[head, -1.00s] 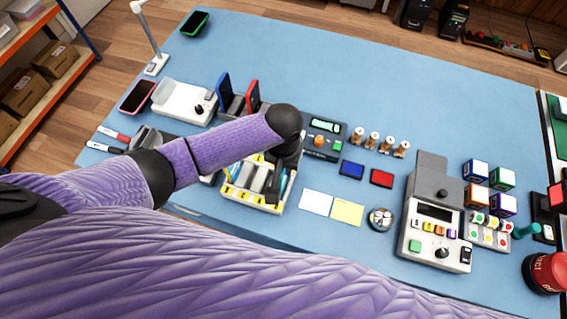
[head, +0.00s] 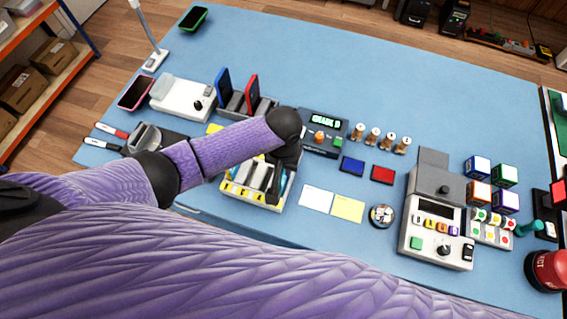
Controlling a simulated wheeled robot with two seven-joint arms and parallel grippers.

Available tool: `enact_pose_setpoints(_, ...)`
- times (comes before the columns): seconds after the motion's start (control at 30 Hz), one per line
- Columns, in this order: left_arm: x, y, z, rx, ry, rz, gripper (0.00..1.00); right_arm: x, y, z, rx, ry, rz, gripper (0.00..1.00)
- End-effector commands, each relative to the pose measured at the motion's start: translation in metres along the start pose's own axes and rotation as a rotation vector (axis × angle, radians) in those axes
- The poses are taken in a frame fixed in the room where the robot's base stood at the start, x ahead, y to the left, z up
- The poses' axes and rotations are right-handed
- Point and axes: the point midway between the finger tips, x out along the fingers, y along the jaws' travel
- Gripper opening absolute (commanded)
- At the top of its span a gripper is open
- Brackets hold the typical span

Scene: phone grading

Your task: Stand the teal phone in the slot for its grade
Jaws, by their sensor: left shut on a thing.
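My left arm reaches over the table, with its wrist bent down over a white slotted rack with yellow labels (head: 250,197). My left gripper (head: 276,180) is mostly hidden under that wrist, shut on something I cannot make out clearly. I cannot pick out the teal phone with certainty; bluish edges show in the rack area. The dark grading unit (head: 336,121), with an orange knob and green button, stands just right of my wrist. Its lit display shows "GRADE" and a letter too small to read surely. My right gripper is not in view.
A blue phone (head: 223,82) and a red phone (head: 252,92) stand in a grey holder behind my forearm. A pink-cased phone (head: 136,94) and a green-cased phone (head: 194,19) lie left.

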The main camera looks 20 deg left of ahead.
Motion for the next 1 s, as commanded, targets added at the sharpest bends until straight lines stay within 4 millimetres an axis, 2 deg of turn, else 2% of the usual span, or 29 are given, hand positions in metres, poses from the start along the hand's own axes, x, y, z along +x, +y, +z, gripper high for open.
enact_pose_setpoints(0.97, 0.012, 0.000, 0.000, 0.000, 0.001, 0.000, 0.00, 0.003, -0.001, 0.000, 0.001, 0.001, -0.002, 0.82)
enact_pose_setpoints(1.0, 0.012, 0.000, 0.000, 0.000, 0.001, 0.000, 0.24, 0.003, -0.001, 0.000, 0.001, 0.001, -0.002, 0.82)
